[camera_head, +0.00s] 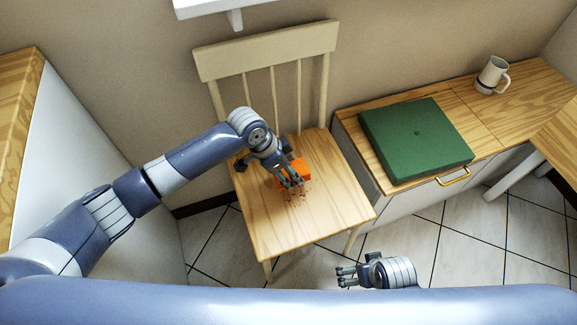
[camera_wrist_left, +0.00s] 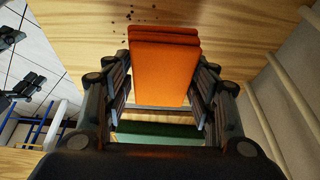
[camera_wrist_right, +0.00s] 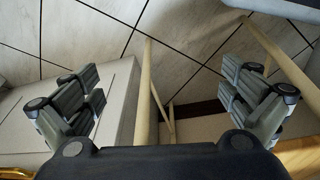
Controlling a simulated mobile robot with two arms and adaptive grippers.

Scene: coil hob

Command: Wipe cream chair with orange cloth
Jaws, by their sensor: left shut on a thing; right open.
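The cream chair (camera_head: 262,57) has a wooden seat and stands against the wall in the head view. The folded orange cloth (camera_head: 299,167) is on or just above the seat. My left gripper (camera_head: 291,183) is shut on the cloth, which also shows between its fingers in the left wrist view (camera_wrist_left: 165,72). Dark crumbs (camera_head: 297,191) lie on the seat beside the cloth, and some show in the left wrist view (camera_wrist_left: 128,16). My right gripper (camera_head: 346,276) is open and empty, in front of the chair above the floor; its spread fingers show in the right wrist view (camera_wrist_right: 160,100).
A low cabinet (camera_head: 399,210) with a wooden top stands right of the chair. It bears a green box (camera_head: 416,138) and a white mug (camera_head: 492,75). A wood-topped white unit (camera_head: 100,160) stands on the left. Tiled floor (camera_head: 450,240) is open at front right.

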